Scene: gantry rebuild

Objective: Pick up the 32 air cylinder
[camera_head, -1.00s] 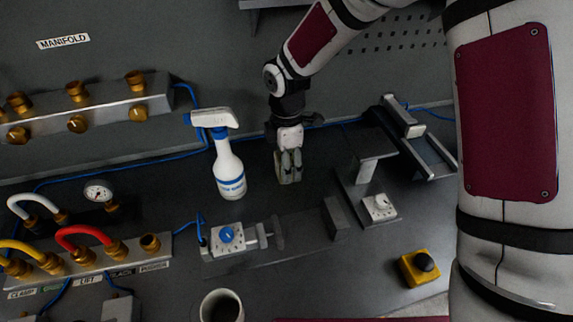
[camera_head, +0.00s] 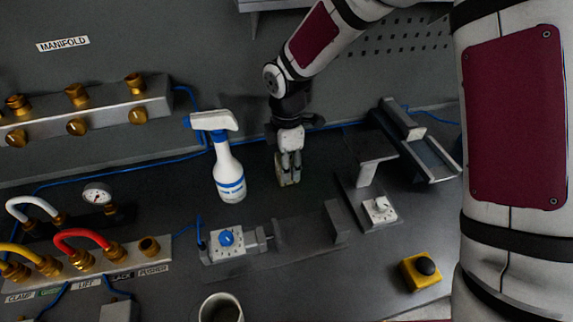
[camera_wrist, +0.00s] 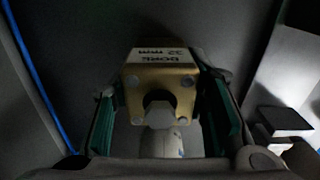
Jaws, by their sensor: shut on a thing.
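The 32 air cylinder (camera_wrist: 160,80) has a brass-coloured square end with bolts in its corners and a dark nut with a pale rod end. Its label reads "BORE 32 mm" in the wrist view. My gripper (camera_wrist: 165,125) is shut on it, with green-lined fingers on both sides. In the head view my gripper (camera_head: 290,170) points down at the bench behind the clamp. A small yellowish part of the cylinder (camera_head: 287,181) shows between the fingertips. I cannot tell whether it touches the bench.
A white spray bottle (camera_head: 228,170) stands close left of my gripper. A bracketed station (camera_head: 378,208) and a yellow button box (camera_head: 420,270) are at right. A manifold (camera_head: 100,108) is at left.

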